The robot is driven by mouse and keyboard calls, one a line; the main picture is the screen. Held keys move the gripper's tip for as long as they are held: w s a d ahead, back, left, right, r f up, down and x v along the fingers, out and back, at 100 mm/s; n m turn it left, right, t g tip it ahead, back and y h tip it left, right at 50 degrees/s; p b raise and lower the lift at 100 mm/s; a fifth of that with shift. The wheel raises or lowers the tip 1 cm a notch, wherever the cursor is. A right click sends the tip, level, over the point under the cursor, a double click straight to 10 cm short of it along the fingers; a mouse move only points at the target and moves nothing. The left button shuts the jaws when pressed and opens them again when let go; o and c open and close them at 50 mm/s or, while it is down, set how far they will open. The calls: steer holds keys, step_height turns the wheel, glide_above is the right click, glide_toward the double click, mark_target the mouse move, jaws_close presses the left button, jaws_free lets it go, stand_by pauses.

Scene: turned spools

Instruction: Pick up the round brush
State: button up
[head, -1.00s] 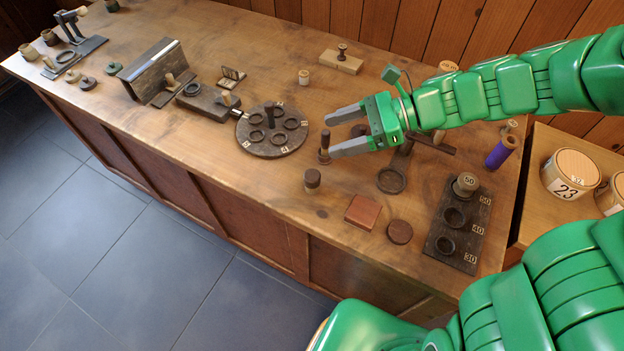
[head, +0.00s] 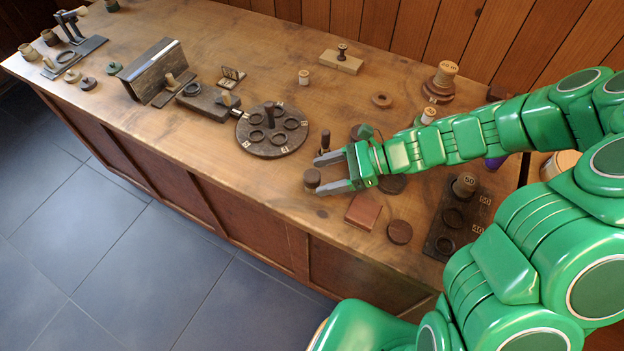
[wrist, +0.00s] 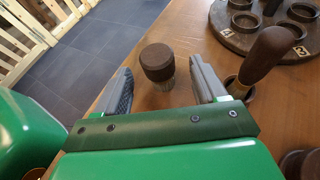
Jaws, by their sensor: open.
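The round brush (head: 312,179) is a short upright cylinder with a dark brown wooden top, standing on the wooden workbench (head: 250,200) near its front edge. In the wrist view, the brush appears between and slightly beyond the fingertips of my gripper (wrist: 160,78). I see no finger closed on it, and the height of the fingers above the bench is hard to tell.
A dark-handled tool (wrist: 262,58) stands upright in a ring close beside the right finger in the wrist view. A round holder with several rings (head: 272,146) is behind left. A reddish block (head: 363,212) and a brown disc (head: 399,232) lie to the right.

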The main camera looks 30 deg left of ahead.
mark_target(305, 180)
steer(key=shift+x, duration=2.75)
steer(key=shift+s+r, duration=0.1)
steer(key=shift+r, duration=0.05)
steer(key=c, duration=1)
steer(key=shift+r, duration=0.1)
steer(key=shift+c, duration=0.2)
